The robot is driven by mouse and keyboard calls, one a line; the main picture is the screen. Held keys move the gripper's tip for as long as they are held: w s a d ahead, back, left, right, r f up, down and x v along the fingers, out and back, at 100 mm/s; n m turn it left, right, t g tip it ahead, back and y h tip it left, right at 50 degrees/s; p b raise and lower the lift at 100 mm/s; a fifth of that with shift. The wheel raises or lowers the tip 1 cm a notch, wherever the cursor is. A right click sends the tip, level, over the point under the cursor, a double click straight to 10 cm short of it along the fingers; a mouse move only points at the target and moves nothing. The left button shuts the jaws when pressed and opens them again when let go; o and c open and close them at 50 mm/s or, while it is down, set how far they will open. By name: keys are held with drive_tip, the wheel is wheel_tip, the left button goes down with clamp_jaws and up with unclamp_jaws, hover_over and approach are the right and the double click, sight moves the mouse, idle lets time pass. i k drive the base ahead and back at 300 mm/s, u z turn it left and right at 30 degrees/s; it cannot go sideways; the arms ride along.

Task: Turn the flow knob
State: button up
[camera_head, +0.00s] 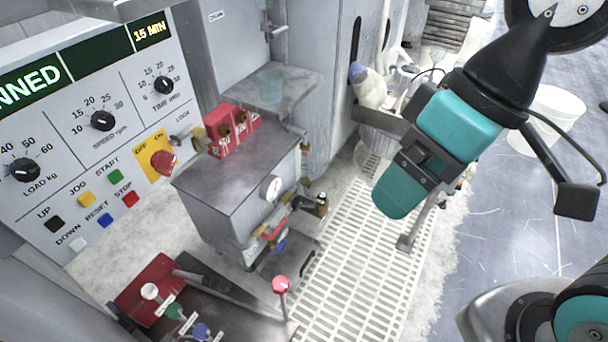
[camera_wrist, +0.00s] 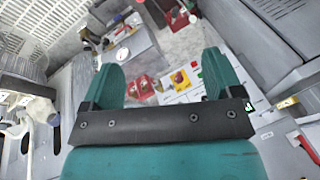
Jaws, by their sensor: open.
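No knob carries a readable "flow" label, so I cannot tell which one is the flow knob. A grey box (camera_head: 225,185) has a round gauge (camera_head: 271,189), brass fittings (camera_head: 252,240) and a blue handle (camera_head: 281,245) on its side. A red knob (camera_head: 282,285) stands on a post in front of it. My gripper (camera_head: 402,192) hangs to the right of the box, above the floor grating, apart from it. In the wrist view my gripper (camera_wrist: 162,68) has its teal fingers wide apart, with nothing between them. The box (camera_wrist: 133,48) shows beyond the fingers.
A control panel (camera_head: 90,125) with black dials, coloured buttons and a red emergency knob (camera_head: 163,161) stands at the left. A white bucket (camera_head: 548,115) stands at the right. The floor grating (camera_head: 345,260) is mostly clear.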

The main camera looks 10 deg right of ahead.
sight(295, 203)
drive_tip(key=k, duration=0.45)
drive_tip(key=z, duration=0.75)
drive_tip(key=i, duration=0.85)
drive_tip(key=u, duration=1.8)
